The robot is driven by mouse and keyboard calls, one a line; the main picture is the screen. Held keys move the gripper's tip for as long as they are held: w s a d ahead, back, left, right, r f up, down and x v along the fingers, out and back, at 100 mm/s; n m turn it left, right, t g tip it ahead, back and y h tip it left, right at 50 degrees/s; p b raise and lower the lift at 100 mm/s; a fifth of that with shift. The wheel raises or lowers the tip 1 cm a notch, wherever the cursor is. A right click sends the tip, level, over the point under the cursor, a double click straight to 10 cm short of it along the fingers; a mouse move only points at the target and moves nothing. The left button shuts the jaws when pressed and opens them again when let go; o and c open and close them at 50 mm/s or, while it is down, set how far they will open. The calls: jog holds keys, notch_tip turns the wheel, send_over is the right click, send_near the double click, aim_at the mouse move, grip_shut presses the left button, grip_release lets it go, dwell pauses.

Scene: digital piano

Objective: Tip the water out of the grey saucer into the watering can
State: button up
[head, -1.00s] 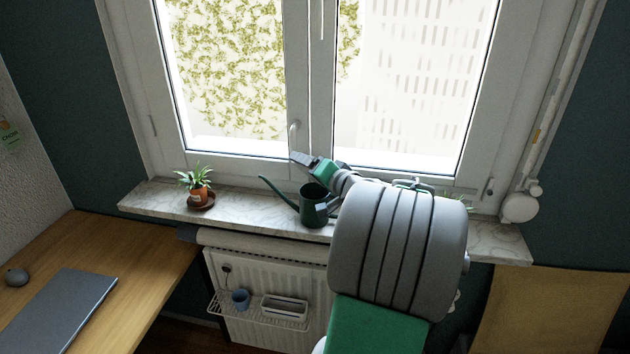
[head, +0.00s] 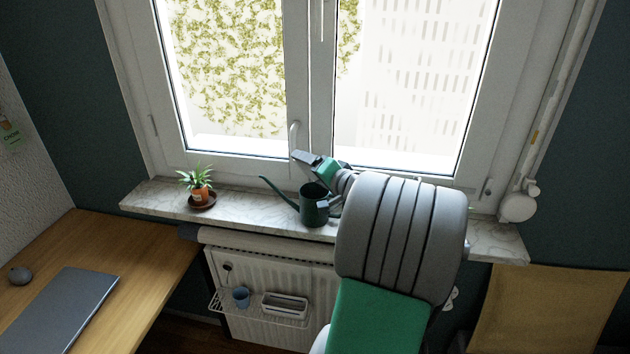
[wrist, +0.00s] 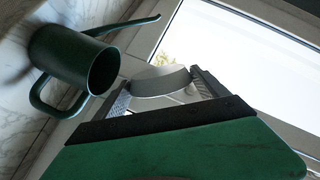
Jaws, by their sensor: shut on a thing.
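The dark green watering can (head: 313,213) stands on the marble windowsill near its middle, its spout pointing left. My gripper (head: 308,160) is above and just behind the can, in front of the window frame. In the wrist view my gripper (wrist: 162,92) is shut on the grey saucer (wrist: 160,80), which sits between the two fingers. The saucer is beside the can's open mouth (wrist: 103,70) in that view, apart from it. I cannot see any water.
A potted plant (head: 200,190) on a brown saucer stands left on the sill (head: 155,198). The window handle (head: 295,135) is close behind my gripper. Below, a radiator carries a wire rack with a blue cup (head: 241,297) and a white tray (head: 285,306). A wooden desk is at left.

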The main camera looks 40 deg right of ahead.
jog(key=shift+d+r+m+p, duration=0.1)
jog(key=shift+m+p, duration=0.2)
jog(key=shift+p, duration=0.15)
jog(key=f+n+b, duration=0.1)
jog(key=b, duration=0.2)
jog(key=a+f+n+b, duration=0.1)
jog(key=b, duration=0.3)
jog(key=shift+f+h, duration=0.3)
jog(key=shift+a+r+n+p, duration=0.3)
jog(key=shift+r+n+p, duration=0.1)
jog(key=shift+r, duration=0.3)
jog(key=shift+w+d, duration=0.1)
jog(key=shift+d, duration=0.05)
jog(key=shift+d+f, duration=0.1)
jog(key=shift+d, duration=0.05)
jog(key=w+a+f+n+h+b, duration=0.25)
jog(key=a+n+b, duration=0.5)
jog(key=b, duration=1.15)
jog(key=shift+m, duration=0.35)
jog(key=shift+s+a+r+p, duration=0.15)
jog(key=shift+r+p, duration=0.3)
jog(key=shift+r, duration=0.3)
jog(key=shift+s+a+r+p, duration=0.1)
jog(key=shift+s+r+p, duration=0.1)
jog(key=shift+r+p, duration=0.35)
jog(key=shift+s+a+r+p, duration=0.15)
jog(key=shift+r+p, duration=0.15)
jog(key=shift+r, duration=0.6)
